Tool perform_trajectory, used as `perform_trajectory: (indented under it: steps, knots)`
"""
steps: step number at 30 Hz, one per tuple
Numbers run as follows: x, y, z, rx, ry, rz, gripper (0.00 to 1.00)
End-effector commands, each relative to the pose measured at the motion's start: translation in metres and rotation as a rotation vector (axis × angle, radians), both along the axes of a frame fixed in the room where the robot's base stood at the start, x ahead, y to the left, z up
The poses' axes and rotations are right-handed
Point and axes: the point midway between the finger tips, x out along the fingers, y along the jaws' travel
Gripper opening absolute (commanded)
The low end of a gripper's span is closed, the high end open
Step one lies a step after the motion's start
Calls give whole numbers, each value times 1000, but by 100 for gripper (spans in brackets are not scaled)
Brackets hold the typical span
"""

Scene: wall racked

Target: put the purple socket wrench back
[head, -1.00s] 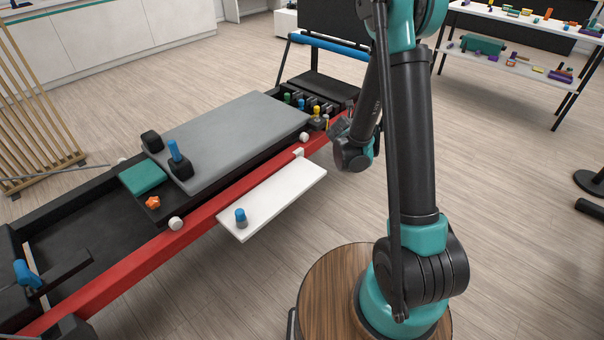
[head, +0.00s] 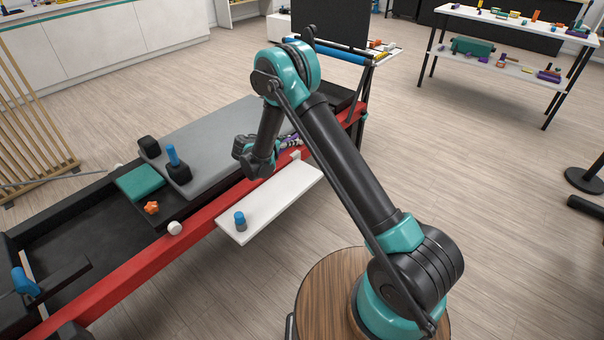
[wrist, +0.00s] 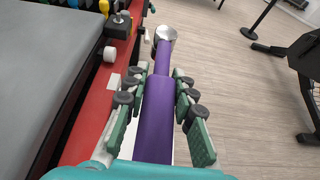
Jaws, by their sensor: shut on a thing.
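The purple socket wrench (wrist: 156,118) has a thick purple handle and a silver socket end. In the wrist view it lies lengthwise between the green and black fingers of my gripper (wrist: 158,97), which is shut on it. The silver end points away from me. In the head view my gripper (head: 284,146) shows partly behind my arm, above the bench's near red rail, with a bit of purple at it. Most of the wrench is hidden there.
A bench with a red rail (head: 215,208) and grey pad (head: 205,135) lies below. A white side shelf (head: 275,203) holds a blue-topped peg (head: 240,220). A white rack (head: 505,22) with many coloured tools stands back right. Open floor lies between.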

Motion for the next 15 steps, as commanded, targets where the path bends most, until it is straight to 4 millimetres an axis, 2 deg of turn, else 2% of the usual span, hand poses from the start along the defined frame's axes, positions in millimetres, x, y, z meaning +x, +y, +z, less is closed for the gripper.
perform_trajectory:
  steps: [5,15]
  knots:
    - [0,0,-14,0,0,0,0]
    - [0,-1,-93,0,0,1,0]
